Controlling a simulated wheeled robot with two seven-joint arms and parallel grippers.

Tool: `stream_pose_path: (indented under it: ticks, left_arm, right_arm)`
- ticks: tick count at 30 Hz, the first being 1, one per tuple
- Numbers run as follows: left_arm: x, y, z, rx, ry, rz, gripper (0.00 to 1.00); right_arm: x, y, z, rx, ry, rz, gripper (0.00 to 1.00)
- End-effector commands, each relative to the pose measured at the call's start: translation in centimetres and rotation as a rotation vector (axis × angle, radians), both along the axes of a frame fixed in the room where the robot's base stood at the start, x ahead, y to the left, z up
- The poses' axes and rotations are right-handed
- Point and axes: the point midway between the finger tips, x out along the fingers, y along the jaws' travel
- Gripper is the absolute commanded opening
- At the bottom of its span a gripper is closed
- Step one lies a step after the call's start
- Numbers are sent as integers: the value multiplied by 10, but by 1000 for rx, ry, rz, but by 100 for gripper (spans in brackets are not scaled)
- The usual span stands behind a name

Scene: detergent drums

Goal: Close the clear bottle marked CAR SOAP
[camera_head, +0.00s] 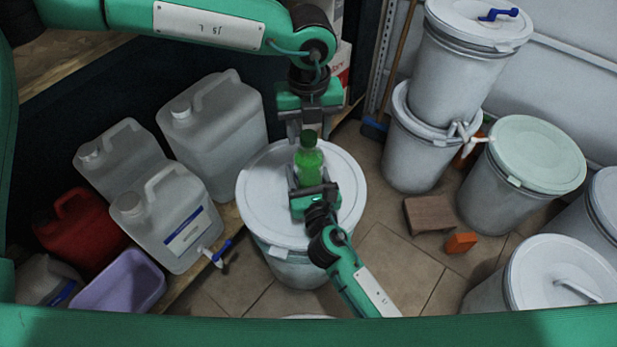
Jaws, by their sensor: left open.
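A small clear bottle (311,168) of bright green liquid stands upright above the lid of the white drum (262,205) in the middle. I cannot read its label. A dark green cap (309,139) is at the top of its neck; I cannot tell whether it is screwed tight. My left gripper (309,128) points down from above, open, with its fingertips on either side of the cap. My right gripper (314,188) comes from the front and is shut around the bottle's lower body, hiding its base.
Several pale jerrycans, a red can (80,232) and a lilac tub (120,283) stand on the left. Stacked white drums (455,75) and more drums stand on the right. A brown block (429,214) and an orange block (461,243) lie on the tiled floor.

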Motion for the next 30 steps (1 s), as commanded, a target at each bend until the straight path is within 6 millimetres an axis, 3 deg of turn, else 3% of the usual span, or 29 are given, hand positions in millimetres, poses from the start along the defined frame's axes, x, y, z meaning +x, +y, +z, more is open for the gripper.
stream_pose_path:
  ticks: [6, 13, 20, 30]
  left_arm:
    - [0, 0, 0, 0, 0, 0, 47]
    - [0, 0, 0, 0, 1, 0, 3]
    - [0, 0, 0, 0, 1, -26, 2]
    - [0, 0, 0, 1, 1, -283, 2]
  right_arm:
    - [0, 0, 0, 0, 0, 0, 0]
    - [0, 0, 0, 0, 0, 0, 0]
    - [0, 0, 0, 0, 0, 0, 0]
    - [0, 0, 0, 1, 0, -1, 0]
